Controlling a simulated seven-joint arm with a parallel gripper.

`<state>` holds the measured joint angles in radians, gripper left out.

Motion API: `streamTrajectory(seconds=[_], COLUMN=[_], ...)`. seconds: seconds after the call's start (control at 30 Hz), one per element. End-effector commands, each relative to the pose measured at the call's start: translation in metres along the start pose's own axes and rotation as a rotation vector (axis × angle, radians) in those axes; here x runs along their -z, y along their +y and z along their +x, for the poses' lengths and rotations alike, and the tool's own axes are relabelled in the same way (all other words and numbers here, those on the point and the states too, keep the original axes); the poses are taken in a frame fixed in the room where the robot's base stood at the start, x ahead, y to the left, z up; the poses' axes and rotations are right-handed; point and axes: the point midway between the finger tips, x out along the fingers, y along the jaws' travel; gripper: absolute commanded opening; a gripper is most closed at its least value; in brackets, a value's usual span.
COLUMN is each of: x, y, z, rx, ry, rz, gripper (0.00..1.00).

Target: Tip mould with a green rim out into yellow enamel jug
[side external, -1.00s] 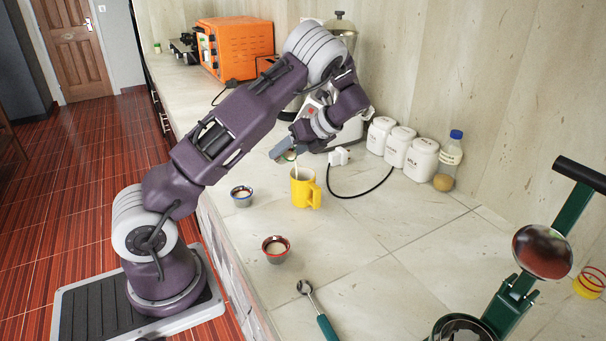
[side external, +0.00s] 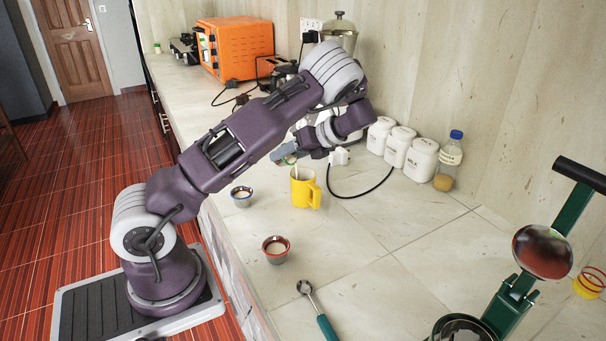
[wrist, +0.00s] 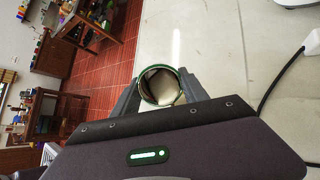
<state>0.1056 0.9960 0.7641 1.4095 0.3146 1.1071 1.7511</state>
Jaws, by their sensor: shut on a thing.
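My gripper (wrist: 160,92) is shut on the mould with a green rim (wrist: 143,80), one finger on each side of it. In the wrist view I look into the mould, and pale stuff shows inside. In the side view the mould (side external: 290,159) is small and looks tilted, just above the yellow enamel jug (side external: 305,189). The jug stands upright on the counter with its handle to the right. A thin pale streak shows between the mould and the jug's mouth; I cannot tell whether it is pouring contents. The jug is not visible in the wrist view.
A blue-rimmed mould (side external: 241,196) and a red-rimmed mould (side external: 276,249) stand left and in front of the jug. A spoon (side external: 316,306) lies nearer. White canisters (side external: 396,146), a bottle (side external: 449,160) and a black cord (side external: 362,195) are behind and right.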

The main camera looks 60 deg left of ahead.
Motion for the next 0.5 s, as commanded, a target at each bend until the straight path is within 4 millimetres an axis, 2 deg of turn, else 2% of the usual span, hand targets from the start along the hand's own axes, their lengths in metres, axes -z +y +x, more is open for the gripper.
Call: streamTrajectory(seconds=[0.5], x=[0.0018], y=[-0.0016], z=[0.0003], rx=[-0.027], ry=[-0.051], rz=[0.0], gripper=[0.09])
